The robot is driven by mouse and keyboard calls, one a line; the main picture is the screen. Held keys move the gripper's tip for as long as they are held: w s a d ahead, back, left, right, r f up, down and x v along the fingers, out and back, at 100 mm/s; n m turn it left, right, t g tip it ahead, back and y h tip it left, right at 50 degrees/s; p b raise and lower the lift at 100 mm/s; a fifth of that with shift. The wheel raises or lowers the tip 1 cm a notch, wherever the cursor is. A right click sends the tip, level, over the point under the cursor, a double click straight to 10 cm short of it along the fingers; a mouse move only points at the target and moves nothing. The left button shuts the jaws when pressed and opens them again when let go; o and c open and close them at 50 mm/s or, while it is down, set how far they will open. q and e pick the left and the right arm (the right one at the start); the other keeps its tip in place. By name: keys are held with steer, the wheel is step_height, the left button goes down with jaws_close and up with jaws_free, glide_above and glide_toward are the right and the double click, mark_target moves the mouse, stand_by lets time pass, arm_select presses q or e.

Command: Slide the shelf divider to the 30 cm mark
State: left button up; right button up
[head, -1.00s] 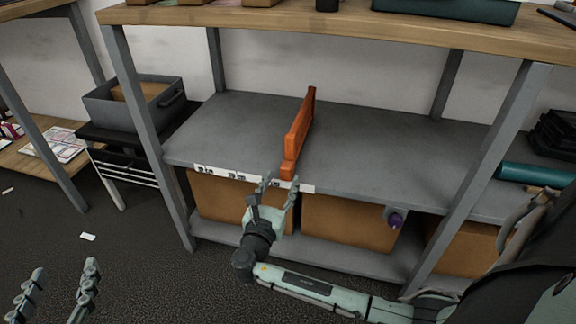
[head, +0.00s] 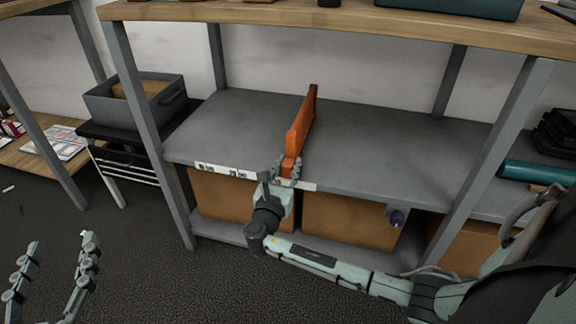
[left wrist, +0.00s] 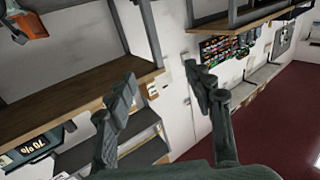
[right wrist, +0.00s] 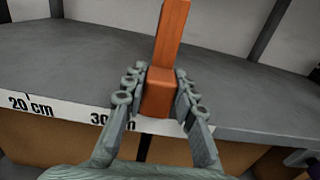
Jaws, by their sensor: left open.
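The orange shelf divider (head: 298,135) stands upright on the grey shelf, running from the front edge toward the back. Its front end also shows in the right wrist view (right wrist: 160,92). My right gripper (head: 287,170) is at this front end, one finger on each side, closed against it. A white scale strip (right wrist: 62,108) runs along the shelf's front edge. It reads 20 cm, then a 30 partly hidden by my finger; the divider is right of that print. My left gripper (head: 55,265) is open and empty, at the lower left, away from the shelf.
The shelf (head: 225,125) is bare on both sides of the divider. Brown boxes (head: 340,222) stand below it. A purple-tipped object (head: 397,218) juts out under the front edge. A teal roll (head: 535,175) lies at right. Grey posts (head: 150,130) bound the bay.

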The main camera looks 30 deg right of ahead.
mark_target(325, 183)
jaws_close()
steer(key=shift+s+d+r+p, duration=0.1)
steer(key=shift+s+d+p, duration=0.75)
steer(key=shift+s+p, duration=0.15)
arm_select(q)
steer(key=s+a+f+g+y+p, duration=0.1)
steer(key=s+a+f+g+y, duration=0.3)
steer(key=a+f+g, duration=0.6)
arm_select(e)
steer(key=shift+s+d, duration=0.75)
steer(key=shift+s, duration=0.15)
steer(key=shift+s+d+p, duration=0.8)
steer(key=shift+s+d, duration=0.05)
steer(key=shift+s, duration=0.15)
steer(key=shift+s+d+p, duration=0.5)
steer(key=shift+s+d, duration=0.3)
steer(key=shift+s, duration=0.15)
arm_select(q)
steer(key=s+a+f+n+g+y, duration=0.2)
steer(key=s+a+f+g+y, duration=0.1)
steer(key=s+a+f, duration=0.4)
steer(key=s, duration=0.3)
steer(key=shift+s+a+f+g, duration=0.3)
steer(key=shift+f, duration=0.05)
arm_select(e)
steer(key=o, duration=0.8)
jaws_free()
